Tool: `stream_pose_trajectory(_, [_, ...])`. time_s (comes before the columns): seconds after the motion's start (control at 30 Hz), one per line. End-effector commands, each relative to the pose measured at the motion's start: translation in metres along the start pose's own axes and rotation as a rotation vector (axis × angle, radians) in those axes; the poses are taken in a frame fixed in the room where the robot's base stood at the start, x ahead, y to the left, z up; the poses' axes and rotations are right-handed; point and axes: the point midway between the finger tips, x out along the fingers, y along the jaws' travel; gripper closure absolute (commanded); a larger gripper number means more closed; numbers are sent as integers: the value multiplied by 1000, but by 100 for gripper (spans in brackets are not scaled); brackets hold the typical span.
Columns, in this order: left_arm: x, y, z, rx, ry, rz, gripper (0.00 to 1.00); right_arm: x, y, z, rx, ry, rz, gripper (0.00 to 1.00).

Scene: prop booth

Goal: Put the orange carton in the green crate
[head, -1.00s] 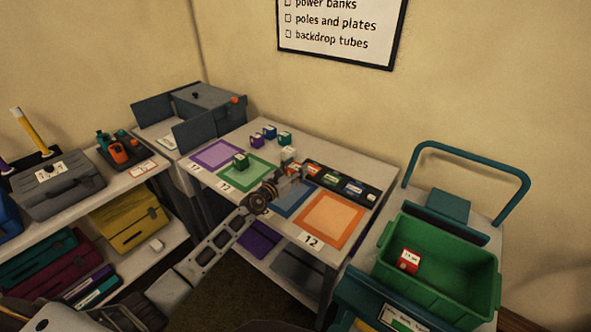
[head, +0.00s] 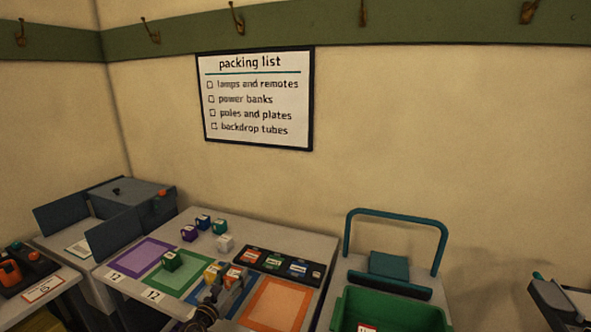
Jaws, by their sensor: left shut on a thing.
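The orange carton (head: 236,272) is at the far end of my left gripper (head: 231,284), over the blue mat on the table. The left gripper is shut on it and partly hides it. I cannot tell whether the carton touches the table. A yellow carton (head: 211,273) is just left of the jaws. The green crate (head: 395,304) stands on the cart at the lower right, its lower part cut off by the frame. A red and white item (head: 366,328) shows inside it. My right gripper is not in view.
A black tray (head: 279,264) with coloured cards lies behind the orange mat (head: 275,304). Green (head: 171,261), white (head: 225,243), purple and blue cartons stand on the table. The cart's teal handle (head: 397,214) rises behind the crate.

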Motion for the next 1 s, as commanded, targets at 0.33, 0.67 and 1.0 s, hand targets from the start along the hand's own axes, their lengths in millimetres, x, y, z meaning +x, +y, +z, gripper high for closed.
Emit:
stream_pose_trajectory(0.33, [-44,-21,-20,-8,-8,52,78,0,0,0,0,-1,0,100])
stream_pose_trajectory(0.67, [-86,-34,-33,-11,-11,116,78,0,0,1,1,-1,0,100])
stream_pose_trajectory(1.0, [-132,-42,-41,-8,-5,192,78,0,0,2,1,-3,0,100])
